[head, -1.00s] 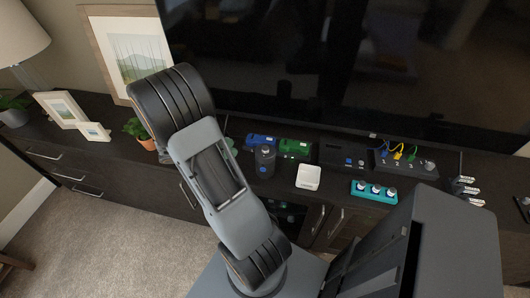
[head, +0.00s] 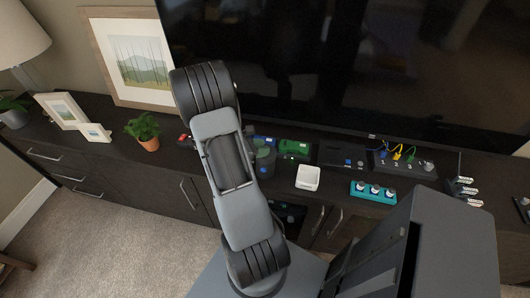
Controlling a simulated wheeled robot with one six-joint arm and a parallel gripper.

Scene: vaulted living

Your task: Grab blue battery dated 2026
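A blue object (head: 263,140), which could be the blue battery, lies at the back of the dark cabinet, just right of my arm. It is small and partly covered, and no date can be read on it. A similar green block (head: 295,148) lies to its right. My gripper cannot be made out; my arm's upper links stand in front of that part of the cabinet.
A dark cylinder (head: 265,162) stands in front of the blue object. A potted plant (head: 143,128) stands left.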

